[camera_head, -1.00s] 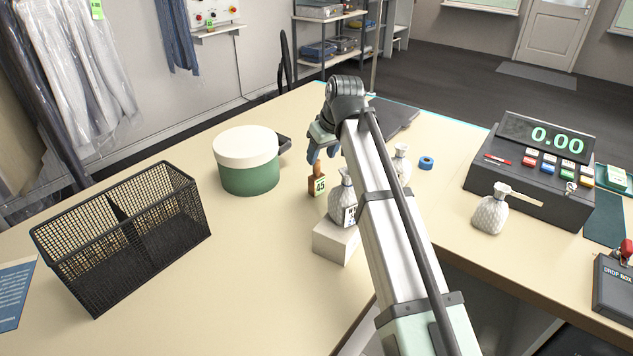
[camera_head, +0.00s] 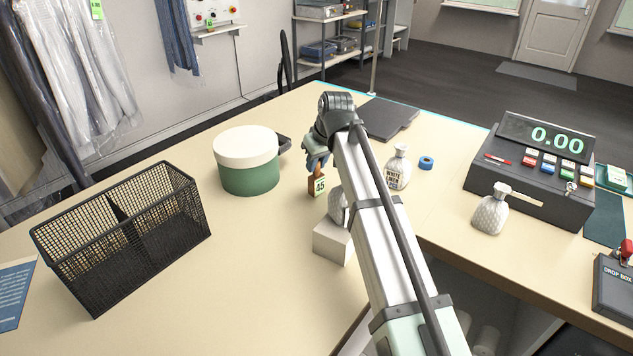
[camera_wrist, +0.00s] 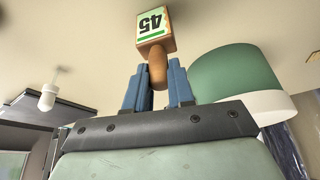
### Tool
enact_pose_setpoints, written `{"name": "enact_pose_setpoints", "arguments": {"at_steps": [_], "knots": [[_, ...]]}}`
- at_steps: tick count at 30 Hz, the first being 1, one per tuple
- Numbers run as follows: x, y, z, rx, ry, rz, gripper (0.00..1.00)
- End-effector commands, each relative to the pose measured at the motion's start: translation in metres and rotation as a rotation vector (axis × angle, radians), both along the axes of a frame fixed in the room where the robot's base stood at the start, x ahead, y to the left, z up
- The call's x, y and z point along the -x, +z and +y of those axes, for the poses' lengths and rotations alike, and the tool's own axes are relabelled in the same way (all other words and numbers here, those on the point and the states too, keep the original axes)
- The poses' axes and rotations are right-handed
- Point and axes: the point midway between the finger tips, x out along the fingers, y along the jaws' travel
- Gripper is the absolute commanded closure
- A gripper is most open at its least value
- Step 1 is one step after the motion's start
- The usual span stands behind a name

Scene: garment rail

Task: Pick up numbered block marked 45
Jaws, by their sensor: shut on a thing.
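The numbered block marked 45 (camera_head: 317,186) is a small brown wooden block with a white and green label and a wooden knob on top. It stands upright on the counter, or very close above it; I cannot tell which. My gripper (camera_head: 317,164) is over it with the fingers pointing down. In the wrist view the blue fingers of my gripper (camera_wrist: 158,88) are shut on the knob, and the 45 label of the block (camera_wrist: 151,25) shows upside down. The fingertips hide part of the knob.
A green round box with a cream lid (camera_head: 247,172) stands left of the block. A white block (camera_head: 332,243) bearing a grey bag (camera_head: 337,207) is close in front, partly behind my arm. A white bottle-like bag (camera_head: 397,168) is to the right. A black mesh basket (camera_head: 185,215) is far left.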

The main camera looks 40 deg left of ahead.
Motion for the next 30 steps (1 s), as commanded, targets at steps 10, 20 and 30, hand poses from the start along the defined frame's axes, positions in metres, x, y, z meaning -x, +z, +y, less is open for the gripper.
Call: {"name": "enact_pose_setpoints", "arguments": {"at_steps": [10,20,30], "knots": [[0.0,0.0,0.0,0.0,0.0,0.0,1.0],[0.0,0.001,0.0,0.0,0.0,0.0,1.0],[-0.001,0.044,0.001,-0.003,0.0,-0.002,1.0]]}}
